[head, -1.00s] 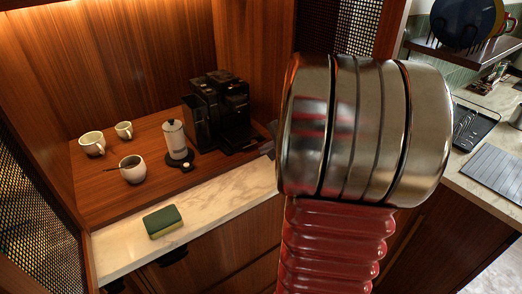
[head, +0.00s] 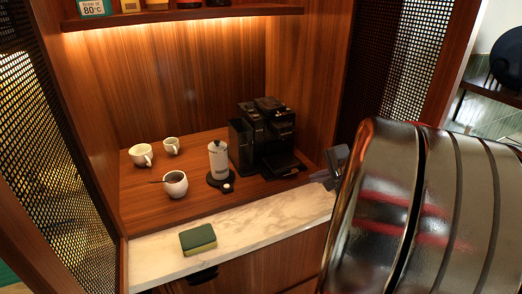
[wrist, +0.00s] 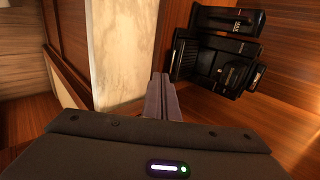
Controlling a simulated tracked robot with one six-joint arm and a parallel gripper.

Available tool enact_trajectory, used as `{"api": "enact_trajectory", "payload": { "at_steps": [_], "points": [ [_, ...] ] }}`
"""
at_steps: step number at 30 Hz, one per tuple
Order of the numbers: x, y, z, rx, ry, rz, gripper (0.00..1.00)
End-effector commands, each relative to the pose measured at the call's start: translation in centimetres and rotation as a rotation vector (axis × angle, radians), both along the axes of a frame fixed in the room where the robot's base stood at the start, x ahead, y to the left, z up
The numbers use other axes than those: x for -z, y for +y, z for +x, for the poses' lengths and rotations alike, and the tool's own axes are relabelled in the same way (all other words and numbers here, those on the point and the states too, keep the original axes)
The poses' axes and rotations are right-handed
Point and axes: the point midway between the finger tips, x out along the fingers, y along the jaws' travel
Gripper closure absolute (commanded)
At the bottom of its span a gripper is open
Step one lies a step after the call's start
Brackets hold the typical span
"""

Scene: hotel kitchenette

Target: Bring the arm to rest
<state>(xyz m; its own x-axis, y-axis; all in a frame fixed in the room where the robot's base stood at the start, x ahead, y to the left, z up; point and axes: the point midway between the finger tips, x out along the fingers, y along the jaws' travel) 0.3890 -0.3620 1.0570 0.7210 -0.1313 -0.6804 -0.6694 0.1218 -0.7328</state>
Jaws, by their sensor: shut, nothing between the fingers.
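My gripper (head: 338,168) shows at the right end of the marble counter edge in the head view, partly hidden behind my large metallic arm link. In the wrist view my gripper (wrist: 163,98) has its two grey fingers together with nothing between them. The fingers point toward the marble strip (wrist: 122,50) and the wooden shelf near the black coffee machine (wrist: 222,48). I cannot tell how far above the counter the fingertips are.
The coffee machine (head: 268,135), a white canister (head: 218,160), a bowl with a spoon (head: 175,184) and two cups (head: 141,155) stand on the wooden shelf (head: 140,205). A green and yellow sponge (head: 198,239) lies on the marble counter (head: 262,222). Mesh panels flank the niche.

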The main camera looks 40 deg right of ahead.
Motion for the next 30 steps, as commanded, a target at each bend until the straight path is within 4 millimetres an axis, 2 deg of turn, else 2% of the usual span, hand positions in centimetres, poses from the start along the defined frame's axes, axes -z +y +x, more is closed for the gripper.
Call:
{"api": "enact_trajectory", "payload": {
  "at_steps": [7, 11, 14, 20, 24, 30],
  "points": [
    [-0.1, 0.3, 0.2, -0.01, 0.003, -0.003, 1.0],
    [-0.4, 2.3, 0.8, -0.065, 0.017, -0.022, 1.0],
    [-0.8, 5.1, 1.6, -0.148, 0.04, -0.054, 1.0],
    [-1.6, 12.4, 2.6, -0.37, 0.102, -0.146, 1.0],
    [-2.0, 17.3, 2.4, -0.522, 0.145, -0.22, 1.0],
    [-2.3, 23.3, 1.1, -0.73, 0.2, -0.336, 1.0]
  ]
}}
